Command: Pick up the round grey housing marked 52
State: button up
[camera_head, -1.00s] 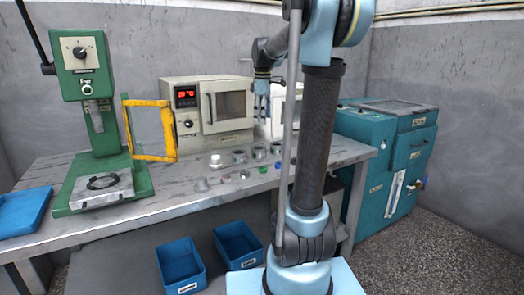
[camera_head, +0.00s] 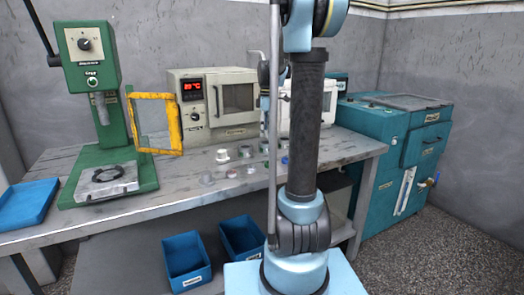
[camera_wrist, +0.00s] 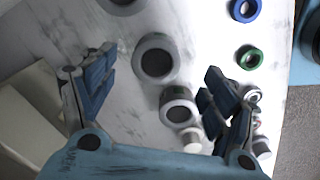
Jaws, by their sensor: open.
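In the wrist view, my gripper (camera_wrist: 158,82) is open above the bench, its two blue fingers apart with nothing held. A round grey housing (camera_wrist: 157,40) with a dark bore lies beneath, near the middle between the fingers. A smaller grey ring-shaped part (camera_wrist: 178,92) lies just below it in the picture, close to the right finger. No 52 is readable, so I cannot tell which part bears it. In the head view, small round grey parts (camera_head: 245,151) stand in rows on the bench, some hidden by my arm. My gripper is mostly hidden there behind my arm.
A blue ring (camera_wrist: 245,9), a green ring (camera_wrist: 249,58) and a white part (camera_wrist: 192,138) lie nearby. The grey bench (camera_head: 130,207) carries an oven (camera_head: 215,100) behind the parts and a green press (camera_head: 90,65) at left. Blue bins (camera_head: 186,262) stand below the bench.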

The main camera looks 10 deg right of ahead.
aim_at(266, 143)
jog(key=shift+a+f, duration=0.15)
jog(key=shift+f, duration=3.05)
jog(key=c, duration=1.4)
